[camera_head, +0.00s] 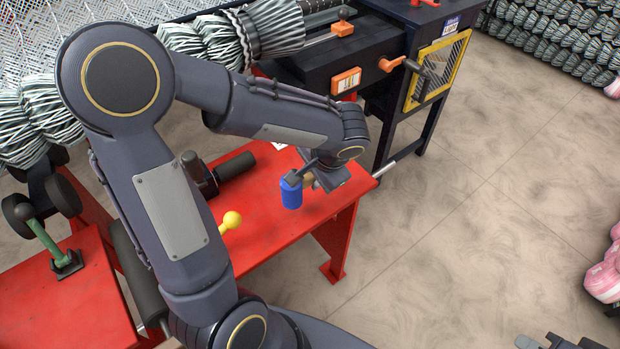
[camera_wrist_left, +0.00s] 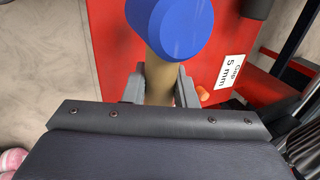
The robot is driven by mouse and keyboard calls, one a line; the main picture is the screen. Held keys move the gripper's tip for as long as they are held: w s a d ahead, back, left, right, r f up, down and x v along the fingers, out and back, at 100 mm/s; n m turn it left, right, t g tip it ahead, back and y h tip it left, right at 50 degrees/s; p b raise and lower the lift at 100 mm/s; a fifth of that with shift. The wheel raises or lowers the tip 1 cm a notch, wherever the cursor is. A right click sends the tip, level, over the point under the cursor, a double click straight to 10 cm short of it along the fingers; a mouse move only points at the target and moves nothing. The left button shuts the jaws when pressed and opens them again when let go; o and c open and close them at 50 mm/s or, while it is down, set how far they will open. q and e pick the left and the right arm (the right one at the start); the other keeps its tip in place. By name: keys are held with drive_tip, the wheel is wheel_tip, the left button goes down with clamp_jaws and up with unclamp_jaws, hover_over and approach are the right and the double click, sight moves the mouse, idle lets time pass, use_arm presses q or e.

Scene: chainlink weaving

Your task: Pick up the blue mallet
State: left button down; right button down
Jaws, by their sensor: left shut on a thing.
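The blue mallet has a blue cylindrical head (camera_head: 291,194) and a tan handle. In the head view it is over the right part of the red table (camera_head: 262,236). My left gripper (camera_head: 309,179) is shut on the handle, just behind the head. In the left wrist view the fingers (camera_wrist_left: 160,84) are on both sides of the tan handle, with the blue head (camera_wrist_left: 172,24) beyond them. I cannot tell whether the mallet touches the tabletop. My right gripper (camera_head: 562,342) shows only in part at the bottom right edge, away from the table.
A yellow ball-ended tool (camera_head: 231,220) and a black-handled tool (camera_head: 235,165) lie on the red table. A dark machine (camera_head: 385,50) with orange handles stands behind. A green lever (camera_head: 45,240) is at the left. Open floor (camera_head: 480,200) lies to the right.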

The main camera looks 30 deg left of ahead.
use_arm(q)
drive_tip(key=s+d+r, duration=0.7)
drive_tip(key=d+r, duration=0.1)
drive_tip(key=d, duration=0.2)
drive_tip(key=shift+s+d+r+p, duration=0.15)
drive_tip(key=shift+s+r+p, duration=0.05)
drive_tip(key=shift+s+p, duration=0.15)
